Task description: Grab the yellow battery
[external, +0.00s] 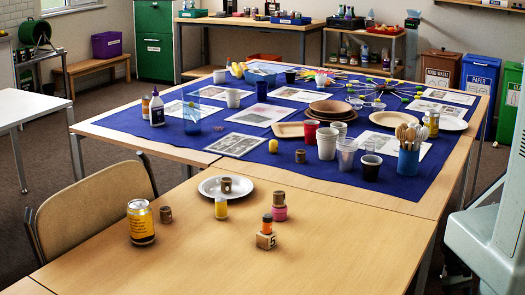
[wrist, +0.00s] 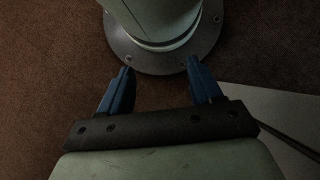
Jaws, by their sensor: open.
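A small upright yellow cylinder (external: 221,208) with a paler top stands on the near wooden table, at the front edge of a white plate. It may be the yellow battery, but it is too small to be sure. Another small yellow thing (external: 273,146) stands farther back on the blue cloth. My gripper (wrist: 158,66) shows in the wrist view with its two blue fingers spread apart and nothing between them. It is over the round metal foot of my own base, away from the tabletop objects. The fingers are not in the external view.
A yellow can (external: 141,222) and a brown cylinder (external: 166,215) stand to the left. A brown cylinder (external: 226,185) sits on the white plate (external: 206,188). An orange-and-black piece tops a wooden block (external: 266,241); a pink jar (external: 279,213) stands behind. The table's front is clear.

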